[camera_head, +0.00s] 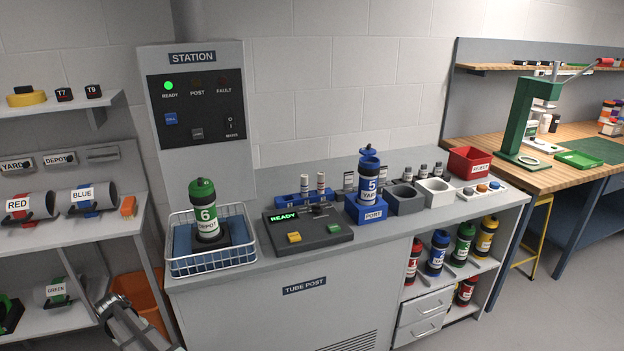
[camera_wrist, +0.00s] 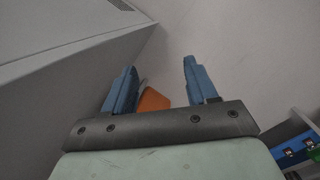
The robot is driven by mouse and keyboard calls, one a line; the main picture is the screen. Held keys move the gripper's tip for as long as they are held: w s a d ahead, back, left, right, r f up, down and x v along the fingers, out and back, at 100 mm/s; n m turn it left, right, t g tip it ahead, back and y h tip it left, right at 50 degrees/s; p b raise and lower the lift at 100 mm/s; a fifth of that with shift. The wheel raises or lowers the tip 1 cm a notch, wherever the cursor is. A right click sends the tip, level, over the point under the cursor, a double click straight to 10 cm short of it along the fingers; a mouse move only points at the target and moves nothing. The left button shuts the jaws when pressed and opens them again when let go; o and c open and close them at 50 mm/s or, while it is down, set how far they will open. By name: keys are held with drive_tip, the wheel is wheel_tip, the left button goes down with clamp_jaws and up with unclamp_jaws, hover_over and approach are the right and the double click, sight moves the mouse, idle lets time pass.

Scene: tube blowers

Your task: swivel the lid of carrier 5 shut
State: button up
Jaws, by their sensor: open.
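Carrier 5 (camera_head: 369,186) is a dark tube with blue bands and a white label with a 5. It stands upright in the blue block (camera_head: 369,212) labelled PORT on the counter. Its blue lid (camera_head: 368,151) shows at the top, and looks raised and out of line with the tube's mouth. My gripper (camera_wrist: 159,75) is open and empty in the wrist view, with blue fingers pointing over the floor. It is well away from the carrier. In the head view only part of my arm shows at the lower left.
Carrier 6 (camera_head: 205,212), green-topped, stands in a wire basket (camera_head: 213,264) left of the control box (camera_head: 308,233) with its READY display. The counter front (camera_head: 290,310) lies between my arm and carrier 5.

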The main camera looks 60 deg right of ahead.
drive_tip(key=w+d+r+t+h, duration=0.1)
drive_tip(key=w+d+r, duration=0.4)
drive_tip(key=r, duration=0.5)
drive_tip(key=w+d+r, duration=0.3)
drive_tip(key=d+r, duration=0.4)
drive_tip(key=r, duration=0.3)
drive_tip(key=w+d+r+t+h, duration=0.1)
drive_tip(key=w+d+r, duration=0.3)
drive_tip(key=d+r, duration=0.45)
drive_tip(key=s+d+r, duration=0.3)
drive_tip(key=d+r, duration=0.1)
drive_tip(key=d, duration=0.3)
drive_tip(key=s+d+r+y, duration=0.1)
drive_tip(key=s+d+r, duration=0.2)
drive_tip(key=d, duration=0.4)
drive_tip(key=s+d+r, duration=0.3)
drive_tip(key=d+r, duration=0.1)
drive_tip(key=d, duration=0.3)
wheel_tip(320, 180, up, 22)
drive_tip(key=y, duration=0.3)
hover_over(368, 149)
drive_tip(key=d, duration=0.1)
drive_tip(key=f, duration=1.3)
drive_tip(key=shift+w+d+f, duration=0.2)
drive_tip(key=shift+w+f, duration=0.05)
drive_tip(key=shift+f, duration=0.1)
drive_tip(key=c, duration=1.1)
